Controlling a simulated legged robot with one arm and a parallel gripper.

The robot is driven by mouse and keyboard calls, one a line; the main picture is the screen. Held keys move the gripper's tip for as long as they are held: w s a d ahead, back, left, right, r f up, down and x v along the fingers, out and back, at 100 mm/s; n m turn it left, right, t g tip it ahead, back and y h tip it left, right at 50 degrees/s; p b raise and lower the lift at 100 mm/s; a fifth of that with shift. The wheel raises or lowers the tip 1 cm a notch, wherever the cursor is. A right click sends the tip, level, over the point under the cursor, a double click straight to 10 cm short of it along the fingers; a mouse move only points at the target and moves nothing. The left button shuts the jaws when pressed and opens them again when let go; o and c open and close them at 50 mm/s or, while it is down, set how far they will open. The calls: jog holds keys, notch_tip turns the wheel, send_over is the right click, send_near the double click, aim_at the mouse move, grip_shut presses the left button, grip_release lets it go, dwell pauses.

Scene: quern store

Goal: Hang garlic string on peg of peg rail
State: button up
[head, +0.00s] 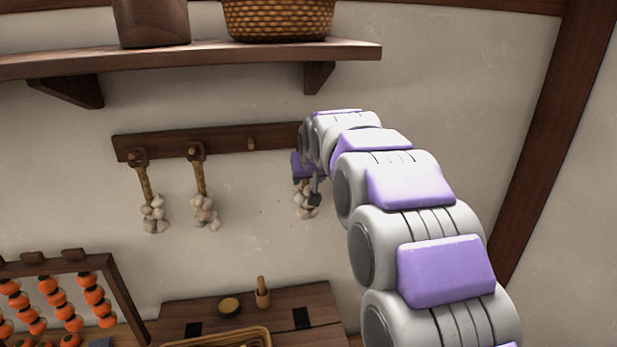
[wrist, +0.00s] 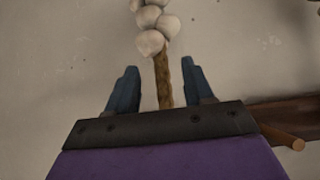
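A garlic string (head: 306,203) with pale bulbs hangs at the right end of the dark peg rail (head: 225,141), below my gripper (head: 308,180). In the wrist view its bulbs (wrist: 151,25) are at the top and its braided rope (wrist: 163,78) runs down between my two fingers (wrist: 160,88). The fingers are open, with a gap on each side of the rope. The rope's upper end is hidden behind my gripper, so I cannot tell whether it is on a peg. A bare peg (head: 251,143) stands left of my gripper; a peg also shows in the wrist view (wrist: 291,141).
Two other garlic strings (head: 152,214) (head: 204,212) hang on the left pegs. A shelf (head: 190,56) with a pot (head: 152,22) and basket (head: 278,20) is above. An orange-beaded frame (head: 125,295), a wooden chest (head: 290,298) and a tray (head: 200,343) are below.

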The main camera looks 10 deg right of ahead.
jog(key=shift+o, duration=0.3)
jog(key=shift+r, duration=0.1)
jog(key=v, duration=1.7)
jog(key=s+f+g+b, duration=1)
jog(key=s+f+b, duration=0.3)
jog(key=s+f, duration=2.7)
notch_tip(320, 180, down, 3)
jog(key=shift+r, duration=0.2)
